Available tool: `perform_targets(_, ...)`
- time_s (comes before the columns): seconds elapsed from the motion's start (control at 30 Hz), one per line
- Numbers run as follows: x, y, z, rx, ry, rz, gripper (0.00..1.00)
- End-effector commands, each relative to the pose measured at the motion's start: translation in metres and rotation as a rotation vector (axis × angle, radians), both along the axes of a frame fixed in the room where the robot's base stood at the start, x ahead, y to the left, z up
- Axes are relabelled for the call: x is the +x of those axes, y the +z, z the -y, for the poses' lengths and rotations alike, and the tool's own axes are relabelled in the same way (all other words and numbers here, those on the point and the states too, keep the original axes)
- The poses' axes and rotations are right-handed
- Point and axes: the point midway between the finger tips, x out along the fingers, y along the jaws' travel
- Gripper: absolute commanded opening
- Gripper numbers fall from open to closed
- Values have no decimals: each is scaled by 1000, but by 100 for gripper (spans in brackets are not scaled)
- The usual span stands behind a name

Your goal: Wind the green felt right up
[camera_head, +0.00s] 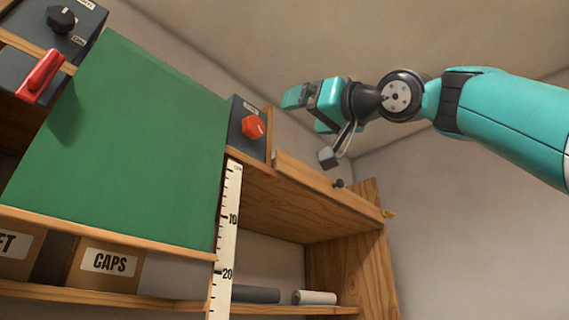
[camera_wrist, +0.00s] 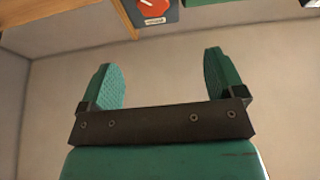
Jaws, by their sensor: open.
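The green felt (camera_head: 125,150) hangs as a broad flat sheet at the left in the head view, with a wooden bar along its lower edge. A red-orange knob (camera_head: 253,126) sits on a dark box (camera_head: 240,143) just right of the felt; it also shows at the top of the wrist view (camera_wrist: 153,7). My gripper (camera_head: 297,97) is up and to the right of this knob, apart from it. In the wrist view my gripper (camera_wrist: 163,60) is open, with nothing between its fingers. The felt's top roll is not clearly seen.
A red lever (camera_head: 40,76) and a black knob (camera_head: 61,19) are at the upper left. A numbered scale (camera_head: 228,225) runs beside the felt. A CAPS box (camera_head: 108,262) and grey rolls (camera_head: 314,297) are on the lower shelf. A wooden ledge (camera_head: 320,180) lies below my gripper.

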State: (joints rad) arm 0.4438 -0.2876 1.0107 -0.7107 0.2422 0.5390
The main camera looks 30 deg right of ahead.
Motion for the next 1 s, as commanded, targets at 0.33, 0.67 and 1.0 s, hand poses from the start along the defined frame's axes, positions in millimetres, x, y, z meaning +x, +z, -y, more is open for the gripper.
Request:
perform_targets(0.33, 13, 8, -7, 23, 19, -13, 88)
perform_targets(0.67, 47, 25, -18, 19, 15, -20, 88)
perform_targets(1.0, 113, 52, -39, 15, 10, -22, 88)
